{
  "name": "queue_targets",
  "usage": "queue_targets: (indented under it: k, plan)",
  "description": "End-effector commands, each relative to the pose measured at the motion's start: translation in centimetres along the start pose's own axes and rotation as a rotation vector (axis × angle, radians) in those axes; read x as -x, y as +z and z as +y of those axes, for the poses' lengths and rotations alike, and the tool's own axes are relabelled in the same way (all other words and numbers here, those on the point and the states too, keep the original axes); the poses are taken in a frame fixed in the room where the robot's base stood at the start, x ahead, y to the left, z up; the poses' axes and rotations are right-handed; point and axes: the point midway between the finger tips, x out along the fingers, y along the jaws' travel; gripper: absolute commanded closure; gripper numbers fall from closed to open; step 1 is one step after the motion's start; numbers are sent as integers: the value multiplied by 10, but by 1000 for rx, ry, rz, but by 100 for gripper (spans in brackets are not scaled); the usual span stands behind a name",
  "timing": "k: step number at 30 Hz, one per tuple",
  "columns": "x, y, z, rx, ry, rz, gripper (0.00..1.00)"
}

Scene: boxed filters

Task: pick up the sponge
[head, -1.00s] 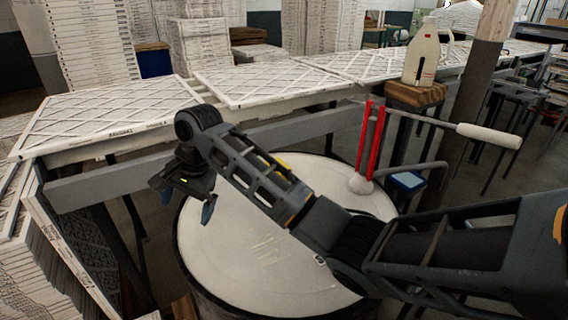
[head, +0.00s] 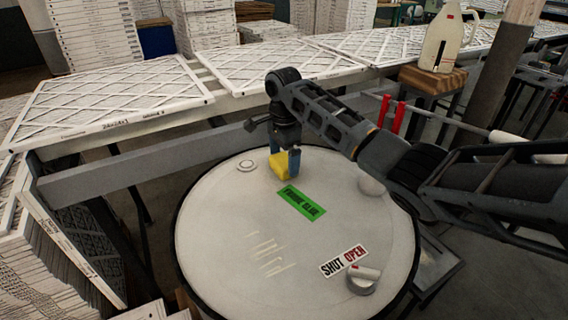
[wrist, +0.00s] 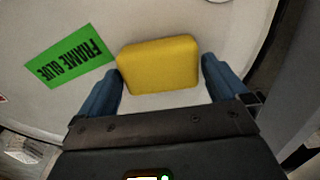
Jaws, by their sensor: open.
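The sponge (head: 279,165) is a yellow block on the white round drum top (head: 215,225), near its far edge in the head view. In the wrist view the sponge (wrist: 158,65) lies between and just ahead of the two blue fingertips. My gripper (head: 284,163) points down at the sponge, with a finger on either side. In the wrist view my gripper (wrist: 160,85) is open, with a gap showing between the sponge and the right finger. The left fingertip is close to the sponge's left edge; I cannot tell whether they touch.
A green "FRAME GLUE" label (head: 302,202) lies beside the sponge. A "SHUT OPEN" label (head: 344,261) and a round cap (head: 363,280) are at the front right. A small white disc (head: 247,166) sits left of the sponge. Framed filters (head: 110,95) lie on the bench behind.

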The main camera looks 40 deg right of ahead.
Motion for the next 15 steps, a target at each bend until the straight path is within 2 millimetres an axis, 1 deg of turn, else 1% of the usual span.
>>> queue_targets:
  k: [1, 4, 12, 15]
  plan:
    - [-6, 0, 0, 0, 1, 1, 0]
    - [-15, 0, 0, 0, 1, 1, 0]
    - [-19, 1, 0, 1, -1, -1, 0]
    - [-18, 1, 0, 1, -1, -1, 9]
